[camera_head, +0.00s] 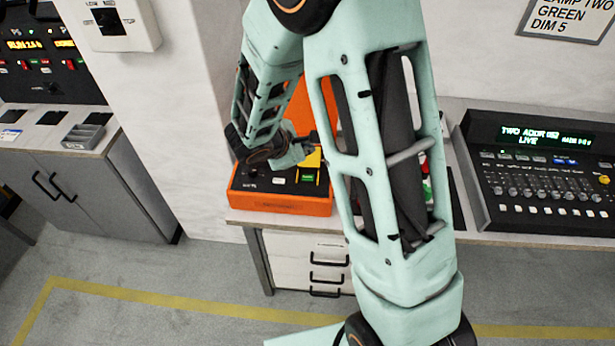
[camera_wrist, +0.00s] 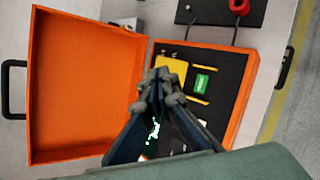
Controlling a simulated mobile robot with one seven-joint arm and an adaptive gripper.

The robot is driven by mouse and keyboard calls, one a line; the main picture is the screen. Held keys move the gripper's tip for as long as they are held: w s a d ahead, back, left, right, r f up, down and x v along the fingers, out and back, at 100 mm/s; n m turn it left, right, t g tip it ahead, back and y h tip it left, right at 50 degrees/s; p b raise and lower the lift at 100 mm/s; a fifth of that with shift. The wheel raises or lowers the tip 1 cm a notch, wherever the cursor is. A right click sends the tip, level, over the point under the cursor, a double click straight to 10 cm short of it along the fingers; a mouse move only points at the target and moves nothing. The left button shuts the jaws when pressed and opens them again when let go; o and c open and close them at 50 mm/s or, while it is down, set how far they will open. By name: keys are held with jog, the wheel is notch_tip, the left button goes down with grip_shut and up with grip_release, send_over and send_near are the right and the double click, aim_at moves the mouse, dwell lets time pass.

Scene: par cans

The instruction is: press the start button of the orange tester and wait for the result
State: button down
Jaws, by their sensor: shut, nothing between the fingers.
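The orange tester (camera_head: 280,203) is an open case on the bench. In the wrist view its lid (camera_wrist: 85,85) stands open at left and its dark panel is at right. The panel carries a yellow block (camera_wrist: 172,70), a green button or label (camera_wrist: 201,83) with unreadable lettering, and two yellow strips. The green piece (camera_head: 308,175) also shows in the head view. My gripper (camera_wrist: 160,82) is shut and empty over the panel, its tips beside the yellow block and left of the green piece. I cannot tell whether it touches. Its fingers hide part of the panel; some bright green marks show between them.
A lighting console (camera_head: 545,185) with a lit display stands right of the tester. My arm hides part of the bench between them. A red knob-like part (camera_wrist: 238,6) with dark cables lies beside the case. A grey cabinet (camera_head: 80,190) stands at left.

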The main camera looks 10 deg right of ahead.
jog(key=b, duration=0.4)
send_over(307, 179)
notch_tip(307, 179, down, 7)
jog(key=shift+r, duration=0.1)
jog(key=shift+w+f+b, duration=0.1)
jog(key=shift+f+b, duration=0.7)
jog(key=shift+b, duration=0.2)
jog(key=shift+f, duration=0.2)
jog(key=shift+f+b, duration=0.25)
jog(key=shift+b, duration=0.45)
jog(key=shift+f+b, duration=0.35)
jog(key=shift+b, duration=0.2)
dwell(0.6)
dwell(0.3)
jog(key=shift+r+p, duration=0.4)
jog(key=shift+r, duration=0.4)
